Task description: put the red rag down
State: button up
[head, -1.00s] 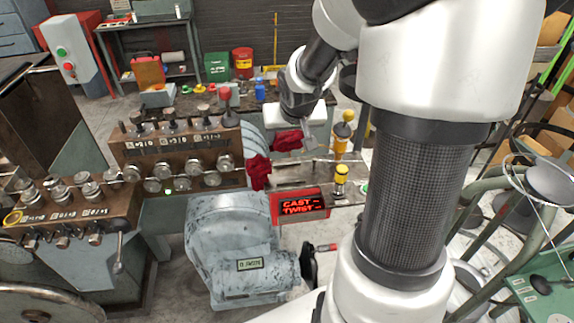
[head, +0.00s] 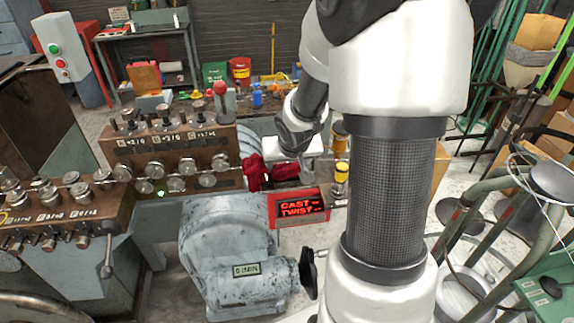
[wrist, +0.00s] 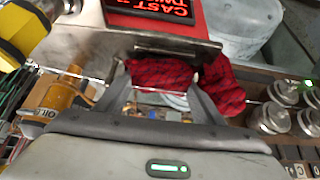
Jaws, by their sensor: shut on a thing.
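The red rag (head: 254,174) shows in the head view as a bunched dark red part by the right end of the roller block, with a second red part to its right under my gripper (head: 294,166). I cannot tell for sure whether the two parts join. In the wrist view, a red patterned cloth (wrist: 158,73) lies between the fingertips of my gripper (wrist: 163,84), beside the metal edge of the sign unit. My gripper is shut on the cloth; the exact contact is partly hidden.
The roller block (head: 170,160) is on the left, with a grey motor housing (head: 228,245) below. Small bottles stand behind.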

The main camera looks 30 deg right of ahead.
jog(key=shift+f, duration=0.25)
jog(key=o, duration=0.8)
jog(key=shift+r, duration=0.1)
jog(key=shift+c, duration=0.2)
jog(key=shift+s+r+p, duration=0.15)
jog(key=shift+r+p, duration=0.15)
jog(key=shift+r, duration=0.25)
jog(key=p+v, duration=0.4)
jog(key=v, duration=0.7)
jog(key=shift+p, duration=0.3)
jog(key=shift+a+r, duration=0.1)
jog(key=shift+a, duration=0.05)
